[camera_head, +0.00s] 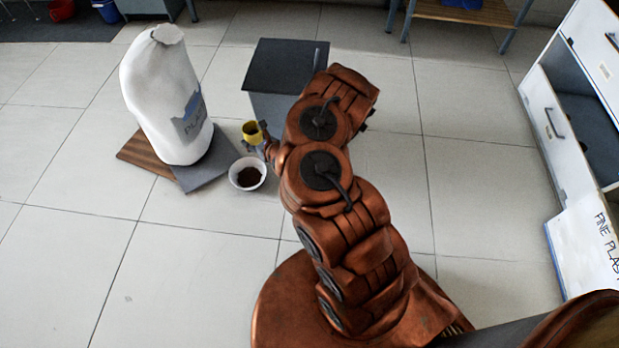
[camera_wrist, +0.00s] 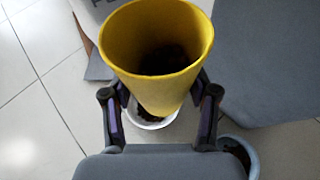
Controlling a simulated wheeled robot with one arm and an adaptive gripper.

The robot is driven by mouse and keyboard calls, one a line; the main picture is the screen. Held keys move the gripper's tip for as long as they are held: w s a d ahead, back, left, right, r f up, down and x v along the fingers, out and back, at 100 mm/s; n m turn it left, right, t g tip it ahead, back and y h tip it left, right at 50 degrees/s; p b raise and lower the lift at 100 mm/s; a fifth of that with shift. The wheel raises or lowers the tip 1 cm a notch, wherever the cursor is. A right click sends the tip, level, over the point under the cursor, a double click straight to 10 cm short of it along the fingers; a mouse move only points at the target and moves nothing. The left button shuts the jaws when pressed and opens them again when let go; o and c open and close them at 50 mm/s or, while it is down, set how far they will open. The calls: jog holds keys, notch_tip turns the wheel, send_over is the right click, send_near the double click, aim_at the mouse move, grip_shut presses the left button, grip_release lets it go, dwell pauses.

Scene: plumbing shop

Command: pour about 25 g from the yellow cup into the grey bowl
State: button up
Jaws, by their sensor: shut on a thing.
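The yellow cup (camera_head: 250,132) is in my gripper (camera_head: 263,142), with dark brown stuff inside. In the wrist view the cup (camera_wrist: 150,40) sits between the two fingers of my gripper (camera_wrist: 160,95), its mouth facing the camera. I cannot tell its exact tilt. A blue-grey round bowl (camera_wrist: 251,150) with a dark inside is cut off at the lower right of the wrist view; I do not make it out in the head view. A whitish bowl (camera_head: 235,178) holding dark brown stuff stands on the floor close to the cup; it shows partly behind the cup in the wrist view (camera_wrist: 152,124).
A tall white sack (camera_head: 155,95) stands on wooden and grey boards left of the bowl. A dark-topped grey box (camera_head: 284,68) stands behind the cup. White drawers (camera_head: 560,120) are at the right. The tiled floor at front left is clear.

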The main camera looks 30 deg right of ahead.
jog(key=s+d+f+b, duration=0.2)
jog(key=s+f, duration=0.1)
jog(key=f, duration=0.4)
jog(key=s+d+f+h+b, duration=0.1)
jog(key=s+d+f+b, duration=0.2)
jog(key=f, duration=0.4)
jog(key=s+d+f+m+b, duration=0.1)
jog(key=s+d+f+b, duration=0.1)
jog(key=s+f, duration=0.3)
notch_tip(320, 180, down, 2)
jog(key=shift+d+f+b, duration=0.1)
jog(key=shift+d+b, duration=0.1)
jog(key=shift+b, duration=0.5)
jog(key=shift+d, duration=0.1)
